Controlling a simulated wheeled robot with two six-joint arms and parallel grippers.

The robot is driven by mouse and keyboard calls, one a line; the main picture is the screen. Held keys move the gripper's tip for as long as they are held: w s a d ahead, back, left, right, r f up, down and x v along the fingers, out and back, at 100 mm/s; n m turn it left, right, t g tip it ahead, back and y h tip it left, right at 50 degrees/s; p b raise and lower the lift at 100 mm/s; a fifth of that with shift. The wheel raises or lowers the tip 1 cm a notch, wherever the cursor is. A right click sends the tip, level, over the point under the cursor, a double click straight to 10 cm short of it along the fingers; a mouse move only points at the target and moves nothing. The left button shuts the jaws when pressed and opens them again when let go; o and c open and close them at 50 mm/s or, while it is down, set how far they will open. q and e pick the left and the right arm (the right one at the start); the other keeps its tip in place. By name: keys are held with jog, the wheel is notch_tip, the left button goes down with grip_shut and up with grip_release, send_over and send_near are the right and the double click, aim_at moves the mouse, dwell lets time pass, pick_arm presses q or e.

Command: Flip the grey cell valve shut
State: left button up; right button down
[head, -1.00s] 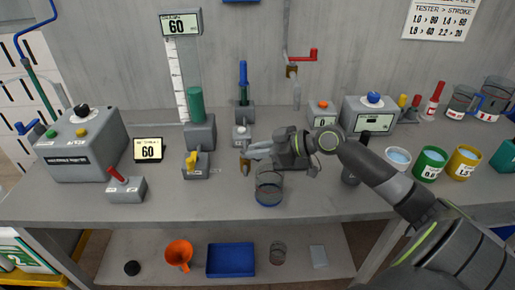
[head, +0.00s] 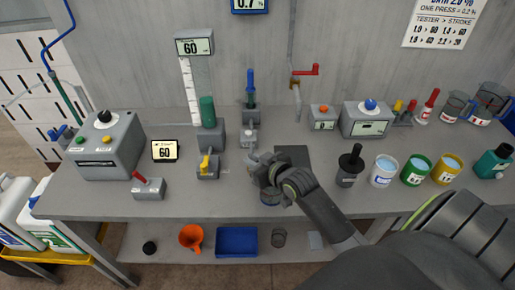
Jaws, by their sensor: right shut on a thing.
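My right gripper (head: 256,162) is over the middle of the bench, in front of the grey block with a pale knob (head: 248,137). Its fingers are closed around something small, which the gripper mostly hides. This is where the brass fitting of the grey cell valve showed earlier, so the valve handle seems to be between the fingers. Its exact angle cannot be seen. My left gripper is not in view.
A yellow-lever valve (head: 207,165) and a red-lever block (head: 149,186) stand to the left. A blue-handled valve (head: 250,88) is behind. A dark pot (head: 349,167) and several cups, including a green one (head: 416,171), stand to the right.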

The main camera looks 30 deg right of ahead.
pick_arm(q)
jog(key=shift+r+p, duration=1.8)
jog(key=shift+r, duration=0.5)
pick_arm(e)
jog(key=shift+w+a+m+h, duration=0.15)
jog(key=shift+a+m+h, duration=0.1)
jog(key=shift+m+h, duration=0.55)
jog(key=shift+w+a+m+h, duration=0.1)
jog(key=shift+a+m+h, duration=0.15)
jog(key=shift+m+h, duration=0.55)
jog(key=shift+h, duration=0.3)
jog(key=c, duration=1.3)
grip_release()
jog(key=shift+c, duration=0.2)
